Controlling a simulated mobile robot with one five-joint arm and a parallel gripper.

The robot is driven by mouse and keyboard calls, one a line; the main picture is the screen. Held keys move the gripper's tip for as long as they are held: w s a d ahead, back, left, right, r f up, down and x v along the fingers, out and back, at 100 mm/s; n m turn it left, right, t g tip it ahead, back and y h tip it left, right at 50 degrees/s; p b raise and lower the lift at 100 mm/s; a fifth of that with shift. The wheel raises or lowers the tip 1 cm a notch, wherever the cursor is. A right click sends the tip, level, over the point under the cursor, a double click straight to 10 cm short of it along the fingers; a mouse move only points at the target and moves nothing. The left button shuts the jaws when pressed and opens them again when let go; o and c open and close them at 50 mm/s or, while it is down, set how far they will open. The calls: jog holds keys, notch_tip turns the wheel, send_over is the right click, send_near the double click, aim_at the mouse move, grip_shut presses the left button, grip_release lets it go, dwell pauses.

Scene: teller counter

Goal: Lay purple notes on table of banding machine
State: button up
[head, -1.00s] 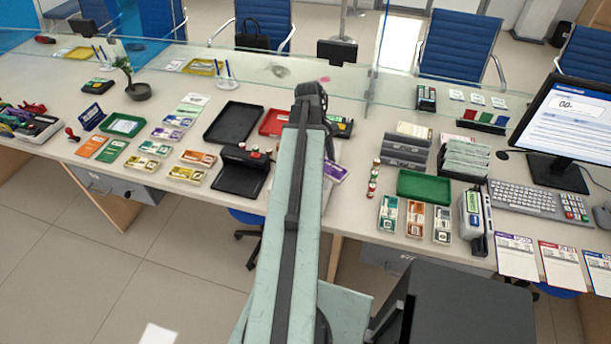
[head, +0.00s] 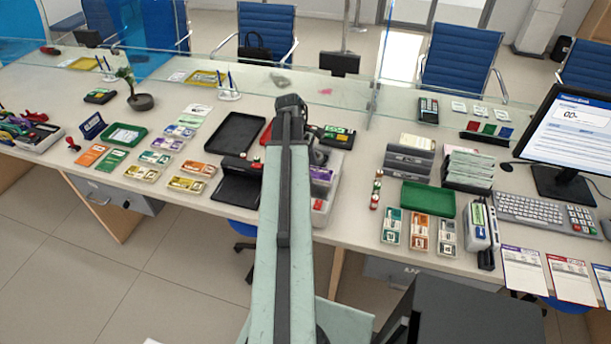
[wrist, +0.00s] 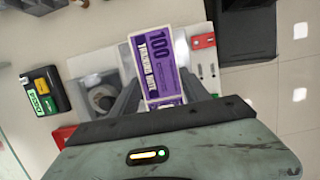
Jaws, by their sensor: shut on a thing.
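The purple notes (wrist: 158,55), printed "100" and "TRAINING NOTE", are between the fingers of my gripper (wrist: 160,92) in the wrist view. My gripper is shut on them and they stick out past the fingertips. A purple edge of the notes (head: 322,175) shows right of my arm in the head view; my arm hides most of my gripper there.
A black tray (head: 235,130) lies behind the machine. A black device with a green panel (head: 338,136) stands behind the box. Yellow-edged note trays (head: 186,184) lie to the left.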

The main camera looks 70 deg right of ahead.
jog(key=shift+w, duration=0.6)
jog(key=shift+w+d+f, duration=0.15)
jog(key=shift+w+f, duration=0.05)
jog(key=shift+w, duration=0.35)
jog(key=b+x, duration=0.3)
jog(key=b, duration=0.1)
jog(key=shift+w+f, duration=0.25)
jog(key=shift+f, duration=0.1)
jog(key=shift+r, duration=0.2)
jog(key=shift+f, duration=0.15)
jog(key=o, duration=1.6)
